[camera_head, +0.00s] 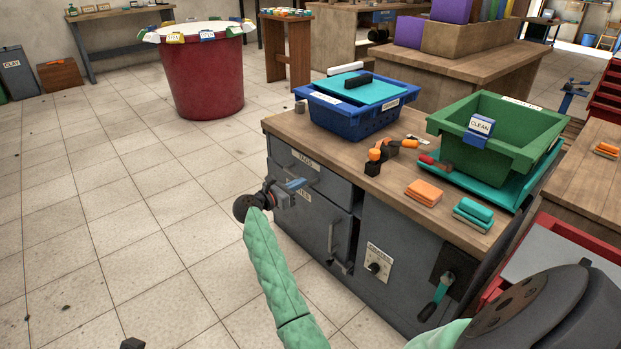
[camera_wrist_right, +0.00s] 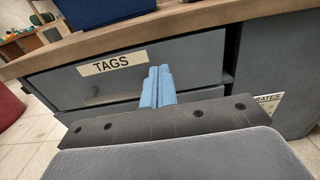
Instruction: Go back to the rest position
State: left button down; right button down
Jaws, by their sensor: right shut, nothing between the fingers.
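My right gripper (camera_head: 297,185) is in front of the grey workbench cabinet (camera_head: 345,225), beside its drawers. Its blue fingers (camera_wrist_right: 158,87) are together in the right wrist view, with nothing between them. In that view they point toward the drawer front labelled TAGS (camera_wrist_right: 85,80). I cannot tell whether they touch it. The TAGS drawer also shows in the head view (camera_head: 309,168), partly behind the gripper. My left gripper is not in view.
On the wooden bench top stand a blue crate (camera_head: 345,122), a green crate labelled CLEAN (camera_head: 545,133), orange blocks (camera_head: 424,192) and teal blocks (camera_head: 473,213). A red tub (camera_head: 203,80) stands behind left. The tiled floor (camera_head: 130,220) at left is mostly clear.

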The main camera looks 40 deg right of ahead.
jog(key=a, duration=0.4)
jog(key=shift+s+a, duration=0.2)
jog(key=shift+a, duration=0.2)
